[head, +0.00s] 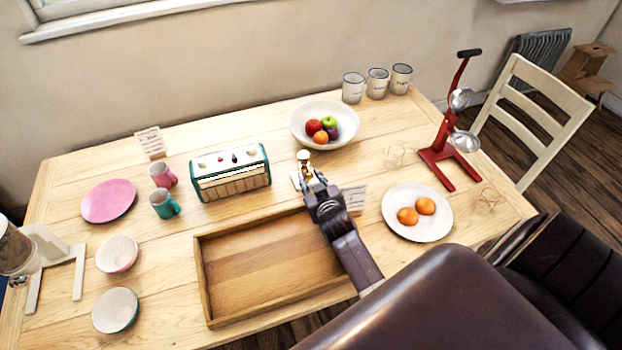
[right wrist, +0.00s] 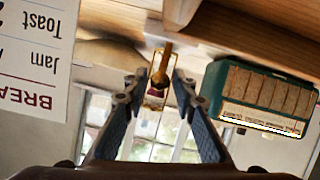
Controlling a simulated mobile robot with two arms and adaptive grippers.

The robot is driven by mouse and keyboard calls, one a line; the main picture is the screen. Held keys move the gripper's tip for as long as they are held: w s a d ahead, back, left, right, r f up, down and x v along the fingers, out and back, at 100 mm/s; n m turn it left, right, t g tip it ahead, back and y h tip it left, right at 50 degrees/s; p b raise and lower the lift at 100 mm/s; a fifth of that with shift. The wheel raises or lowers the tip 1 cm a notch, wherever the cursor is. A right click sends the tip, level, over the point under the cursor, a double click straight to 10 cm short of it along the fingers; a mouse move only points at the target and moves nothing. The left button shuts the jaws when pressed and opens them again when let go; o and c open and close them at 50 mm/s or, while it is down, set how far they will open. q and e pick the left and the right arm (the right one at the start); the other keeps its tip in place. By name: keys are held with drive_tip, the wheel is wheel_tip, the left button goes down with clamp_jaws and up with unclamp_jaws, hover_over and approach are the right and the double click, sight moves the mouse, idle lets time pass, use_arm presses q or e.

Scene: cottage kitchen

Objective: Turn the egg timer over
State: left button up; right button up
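The egg timer (head: 303,156) is a small sand timer with a pale round top and gold frame. It stands upright on the table beyond the tray, partly hidden by my right gripper (head: 308,180). In the right wrist view, the timer (right wrist: 159,78) appears upside down between the two fingertips of my right gripper (right wrist: 159,85). The fingers are apart, with a narrow gap seen on each side of the timer. I cannot tell whether its base touches the table. My left gripper is not in view.
A wooden tray (head: 204,272) lies in front of the timer. A green radio (head: 230,172) stands left, a fruit bowl (head: 300,125) behind. A menu card (head: 354,198) is right of my gripper; a plate of oranges (head: 418,230) and a red juicer (head: 443,150) are further right.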

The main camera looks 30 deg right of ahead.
drive_tip(key=v, duration=1.2)
idle(0.6)
